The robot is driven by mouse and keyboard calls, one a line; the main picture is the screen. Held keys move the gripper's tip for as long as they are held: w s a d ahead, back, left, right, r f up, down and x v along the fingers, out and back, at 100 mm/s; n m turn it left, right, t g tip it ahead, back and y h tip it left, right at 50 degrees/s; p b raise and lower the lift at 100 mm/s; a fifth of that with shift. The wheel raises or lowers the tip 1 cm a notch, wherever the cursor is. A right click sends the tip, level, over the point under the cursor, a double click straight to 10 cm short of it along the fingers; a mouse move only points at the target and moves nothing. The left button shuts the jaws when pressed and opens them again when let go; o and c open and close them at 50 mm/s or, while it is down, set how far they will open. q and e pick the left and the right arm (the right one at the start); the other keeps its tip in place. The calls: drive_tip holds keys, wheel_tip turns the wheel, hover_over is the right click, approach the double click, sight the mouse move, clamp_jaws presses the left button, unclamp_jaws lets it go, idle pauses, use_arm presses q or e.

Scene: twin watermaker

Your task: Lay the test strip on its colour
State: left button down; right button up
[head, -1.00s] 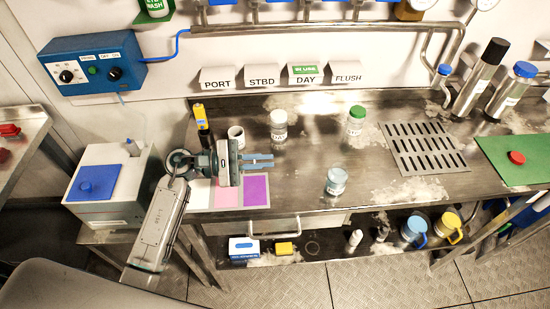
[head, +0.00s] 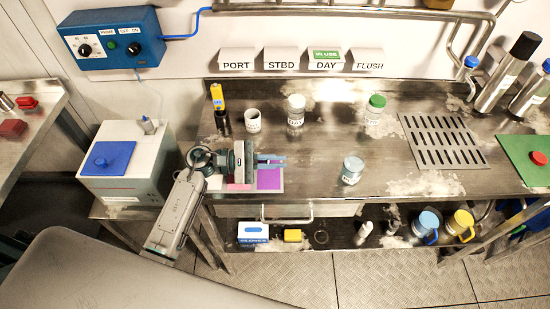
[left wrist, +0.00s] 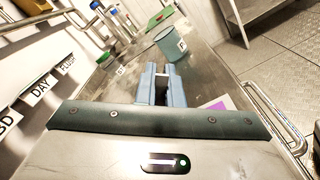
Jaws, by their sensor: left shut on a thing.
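The colour card (head: 281,190) lies flat at the front left of the steel bench. A corner of the card also shows in the left wrist view (left wrist: 218,104). My left gripper (head: 274,161) points right, over the back edge of the purple patch. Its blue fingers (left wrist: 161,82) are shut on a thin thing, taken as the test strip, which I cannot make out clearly. Whether it touches the card I cannot tell. My right gripper is not in view.
A white cup (head: 253,121), a yellow-topped bottle (head: 218,100) and a white-capped jar (head: 296,112) stand behind the gripper. A grey box with a blue lid (head: 108,158) is at left.

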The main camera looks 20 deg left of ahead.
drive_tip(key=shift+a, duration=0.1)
use_arm(q)
drive_tip(key=c, duration=1.5)
unclamp_jaws()
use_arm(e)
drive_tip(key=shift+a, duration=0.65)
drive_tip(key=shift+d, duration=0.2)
